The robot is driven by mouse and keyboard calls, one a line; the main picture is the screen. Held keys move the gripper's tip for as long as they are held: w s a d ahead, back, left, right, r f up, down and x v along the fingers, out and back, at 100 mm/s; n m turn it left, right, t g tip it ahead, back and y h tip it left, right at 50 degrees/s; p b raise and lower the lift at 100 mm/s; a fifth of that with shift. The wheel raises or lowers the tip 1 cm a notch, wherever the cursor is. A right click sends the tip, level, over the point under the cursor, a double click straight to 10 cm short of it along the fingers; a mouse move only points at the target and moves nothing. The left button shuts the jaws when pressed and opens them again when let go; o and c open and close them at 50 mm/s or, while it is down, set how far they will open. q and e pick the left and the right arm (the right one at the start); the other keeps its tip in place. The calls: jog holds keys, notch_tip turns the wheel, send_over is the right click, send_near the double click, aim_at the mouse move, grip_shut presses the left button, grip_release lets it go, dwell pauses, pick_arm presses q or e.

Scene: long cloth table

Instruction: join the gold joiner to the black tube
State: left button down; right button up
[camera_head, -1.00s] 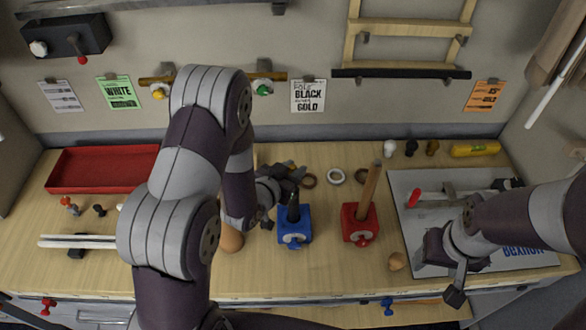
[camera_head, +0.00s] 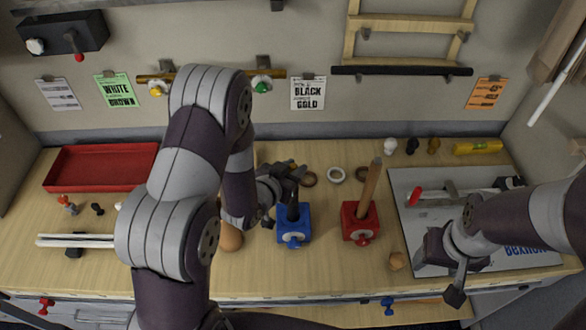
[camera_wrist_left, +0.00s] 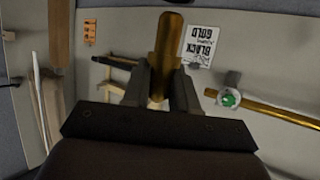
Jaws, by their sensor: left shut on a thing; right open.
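My left gripper (camera_head: 291,180) is shut on the gold joiner, which stands up between the fingers in the left wrist view (camera_wrist_left: 166,50). In the head view the joiner is mostly hidden by the fingers. The black tube (camera_head: 293,211) stands in the blue clamp block (camera_head: 294,236). The gripper is at the tube's upper end; whether joiner and tube touch, I cannot tell. My right gripper (camera_head: 449,276) is open and empty over the front of the grey mat at the right.
A red block (camera_head: 361,229) holding a brown tube (camera_head: 371,183) stands to the right of the blue one. A red tray (camera_head: 100,168) is at the back left. White tubes (camera_head: 75,240) lie at the left. A grey mat (camera_head: 402,190) carries a tool at right.

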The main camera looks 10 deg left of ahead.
pick_arm(q)
jog(key=shift+s, duration=0.1)
dwell(1.0)
jog(key=shift+f+b, duration=2.35)
jog(key=shift+b, duration=0.15)
jog(key=c, duration=0.8)
grip_release()
jog(key=shift+s+a+r, duration=0.1)
jog(key=shift+s+a, duration=0.1)
jog(key=shift+s, duration=0.1)
jog(key=b+v, duration=0.2)
jog(key=v, duration=1)
